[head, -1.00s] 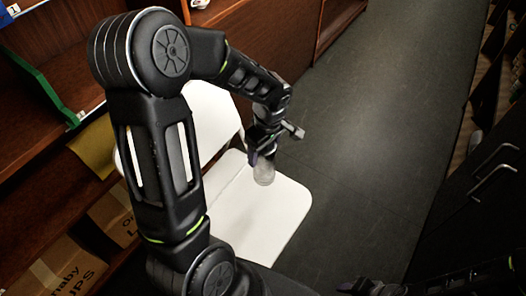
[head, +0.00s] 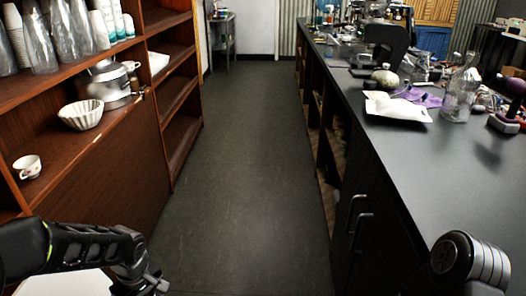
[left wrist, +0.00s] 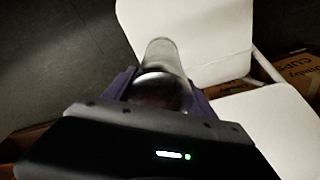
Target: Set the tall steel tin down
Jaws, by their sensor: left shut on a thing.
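A white folding chair (left wrist: 205,30) shows behind and beside the tin. I cannot tell whether the tin touches the chair. In the head view, part of my left gripper (head: 152,286) shows at the bottom edge, beside the white chair (head: 70,284); the tin is hidden or out of frame there. Part of my right arm shows at bottom right, but its gripper is not in view.
A wooden shelf unit (head: 110,150) at left holds cups, a steel pot (head: 108,85) and a white fluted bowl (head: 80,114). A dark counter (head: 440,150) with a glass bottle (head: 462,90) stands at right. The aisle floor (head: 240,170) between is clear.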

